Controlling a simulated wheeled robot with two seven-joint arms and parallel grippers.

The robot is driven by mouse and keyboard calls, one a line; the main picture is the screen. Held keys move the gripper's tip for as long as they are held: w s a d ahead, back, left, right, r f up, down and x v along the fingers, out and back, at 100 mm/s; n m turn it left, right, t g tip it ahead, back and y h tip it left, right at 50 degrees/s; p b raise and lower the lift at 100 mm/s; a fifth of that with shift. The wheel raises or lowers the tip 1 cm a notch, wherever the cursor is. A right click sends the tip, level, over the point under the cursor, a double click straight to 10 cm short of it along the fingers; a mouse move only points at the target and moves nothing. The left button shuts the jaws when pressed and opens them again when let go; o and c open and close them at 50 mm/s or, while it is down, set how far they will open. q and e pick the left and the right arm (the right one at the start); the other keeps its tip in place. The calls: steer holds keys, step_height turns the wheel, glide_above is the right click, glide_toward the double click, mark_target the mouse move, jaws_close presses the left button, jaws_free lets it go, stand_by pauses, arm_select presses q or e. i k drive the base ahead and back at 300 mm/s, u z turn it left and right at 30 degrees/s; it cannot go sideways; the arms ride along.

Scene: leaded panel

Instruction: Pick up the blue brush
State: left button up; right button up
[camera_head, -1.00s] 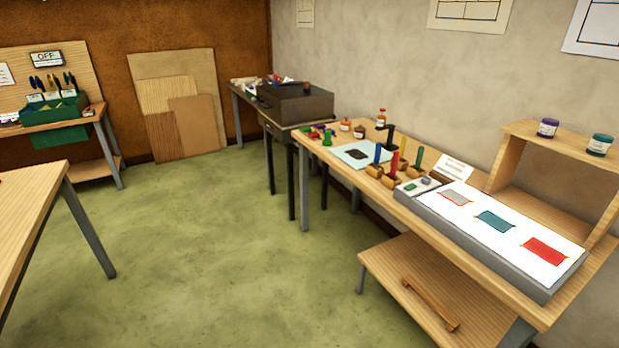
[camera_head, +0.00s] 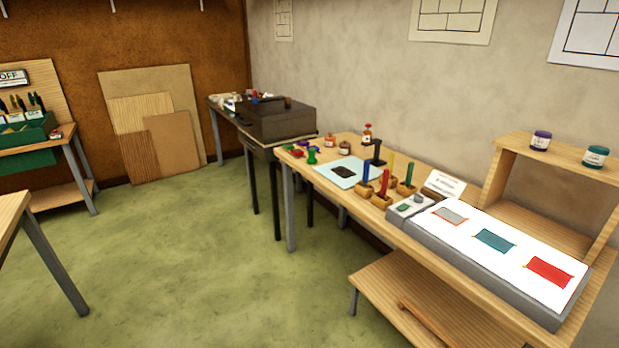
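The blue brush (camera_head: 366,172) stands upright in a small wooden block on the right-hand workbench. A red brush (camera_head: 384,182) in its own block is just right of it, with a yellow brush (camera_head: 391,165) and a green brush (camera_head: 409,174) behind and to the right. A light blue sheet with a dark patch (camera_head: 337,173) lies to its left. Neither of my grippers is in view.
The workbench (camera_head: 467,258) carries a white-topped panel (camera_head: 545,291) with coloured patches at its near end and a wooden shelf (camera_head: 519,203) behind. A lower shelf (camera_head: 382,300) juts out below. Another table (camera_head: 10,212) is at the left edge. Green floor (camera_head: 190,265) between is clear.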

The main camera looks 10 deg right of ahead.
mark_target(364, 183)
steer(key=u, duration=0.7)
steer(key=i, duration=2.4)
steer(key=z, duration=1.15)
steer(key=i, duration=0.65)
steer(key=z, duration=0.6)
